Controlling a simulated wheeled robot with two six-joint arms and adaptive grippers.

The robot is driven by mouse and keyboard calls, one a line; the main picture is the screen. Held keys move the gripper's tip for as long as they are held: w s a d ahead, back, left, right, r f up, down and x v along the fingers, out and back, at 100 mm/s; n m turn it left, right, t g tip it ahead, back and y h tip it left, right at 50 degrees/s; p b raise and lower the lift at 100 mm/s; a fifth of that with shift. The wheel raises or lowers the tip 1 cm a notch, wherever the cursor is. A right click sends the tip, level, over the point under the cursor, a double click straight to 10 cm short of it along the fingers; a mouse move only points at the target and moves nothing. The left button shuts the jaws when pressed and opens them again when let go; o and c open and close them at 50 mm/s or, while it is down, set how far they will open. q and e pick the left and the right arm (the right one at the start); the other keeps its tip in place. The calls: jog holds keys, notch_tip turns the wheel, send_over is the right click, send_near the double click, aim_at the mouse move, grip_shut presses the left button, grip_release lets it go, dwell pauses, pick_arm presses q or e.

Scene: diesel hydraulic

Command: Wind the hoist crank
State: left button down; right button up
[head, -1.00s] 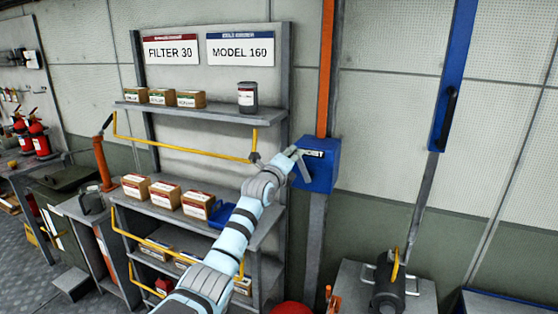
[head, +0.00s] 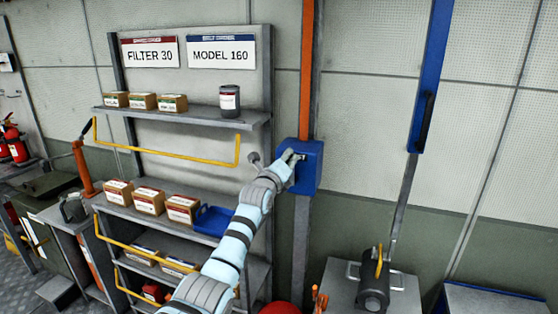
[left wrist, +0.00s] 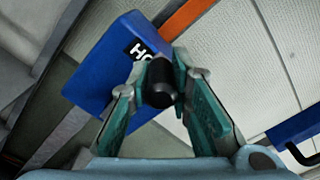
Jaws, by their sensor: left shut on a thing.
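The blue hoist box (head: 311,172) is fixed to a grey post below an orange strip. My left gripper (head: 291,158) is at the front of this box, in front of much of its label. In the left wrist view the box (left wrist: 100,85) shows a black label with the letters "HO". There my left gripper (left wrist: 161,85) has its fingers on either side of a black crank knob (left wrist: 160,80) and is shut on it. The crank arm behind the knob is mostly hidden. My right gripper is not in view.
Left of the box stands a grey shelf (head: 190,112) with boxes, a dark can (head: 230,100), a blue tray (head: 213,220) and a yellow bar (head: 170,151). A blue rail (head: 432,75) hangs at the right, above a grey bench with a dark cylinder (head: 373,287).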

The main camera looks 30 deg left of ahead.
pick_arm(q)
jog(key=shift+d+f, duration=0.15)
jog(key=shift+f, duration=0.1)
jog(key=c, duration=1.8)
grip_release()
jog(key=shift+d, duration=0.1)
jog(key=o, duration=0.4)
jog(key=shift+w+d, duration=0.15)
jog(key=shift+d, duration=0.05)
jog(key=shift+c, duration=0.2)
jog(key=shift+a+r, duration=0.1)
jog(key=shift+r, duration=0.05)
jog(key=shift+s, duration=0.45)
jog(key=s+d, duration=0.2)
jog(key=s, duration=0.9)
jog(key=shift+d, duration=0.15)
